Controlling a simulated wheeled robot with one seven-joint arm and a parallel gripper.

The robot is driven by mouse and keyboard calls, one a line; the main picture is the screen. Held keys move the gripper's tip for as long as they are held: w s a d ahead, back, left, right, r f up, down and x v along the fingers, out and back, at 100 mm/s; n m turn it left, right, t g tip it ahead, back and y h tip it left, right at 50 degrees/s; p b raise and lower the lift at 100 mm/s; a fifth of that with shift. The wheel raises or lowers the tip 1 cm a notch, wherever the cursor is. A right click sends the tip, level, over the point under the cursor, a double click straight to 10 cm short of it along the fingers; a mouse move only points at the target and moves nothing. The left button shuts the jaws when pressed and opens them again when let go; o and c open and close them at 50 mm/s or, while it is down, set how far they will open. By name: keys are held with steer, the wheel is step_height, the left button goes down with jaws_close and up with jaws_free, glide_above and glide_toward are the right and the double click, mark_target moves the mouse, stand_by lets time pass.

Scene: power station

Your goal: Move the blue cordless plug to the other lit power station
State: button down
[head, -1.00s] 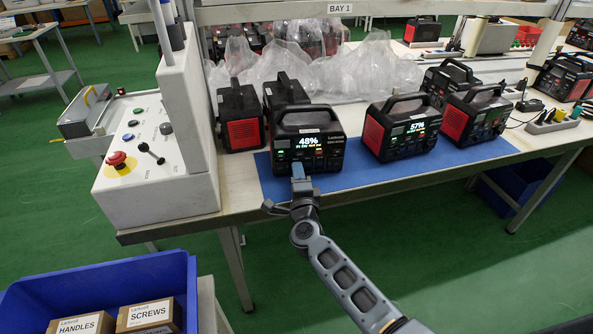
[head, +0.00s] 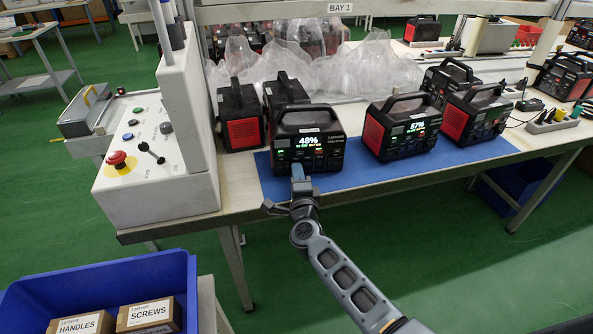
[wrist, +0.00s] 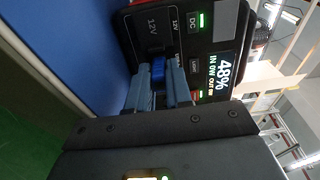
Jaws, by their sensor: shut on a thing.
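The blue cordless plug (wrist: 158,68) is at the front panel of the power station (head: 309,140) whose lit screen reads 48%. My gripper (wrist: 158,85) is shut on the plug, one finger on each side of it. In the head view my gripper (head: 299,180) is at the lower left of that station's front, and the plug is mostly hidden there. Whether the plug is fully in the socket cannot be told. The other lit power station (head: 402,128), reading 57%, stands to the right on the same blue mat (head: 365,173).
Unlit power stations stand behind and beside the lit ones, one at the left (head: 240,115) and one at the right (head: 475,115). A white control box (head: 155,160) with a red button is at the left. Clear plastic bags (head: 320,65) lie behind. Mat shows bare between the lit stations.

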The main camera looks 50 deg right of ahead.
steer(key=shift+s+a, duration=0.1)
steer(key=shift+s, duration=0.05)
steer(key=shift+p+v, duration=0.7)
steer(key=shift+v, duration=1.1)
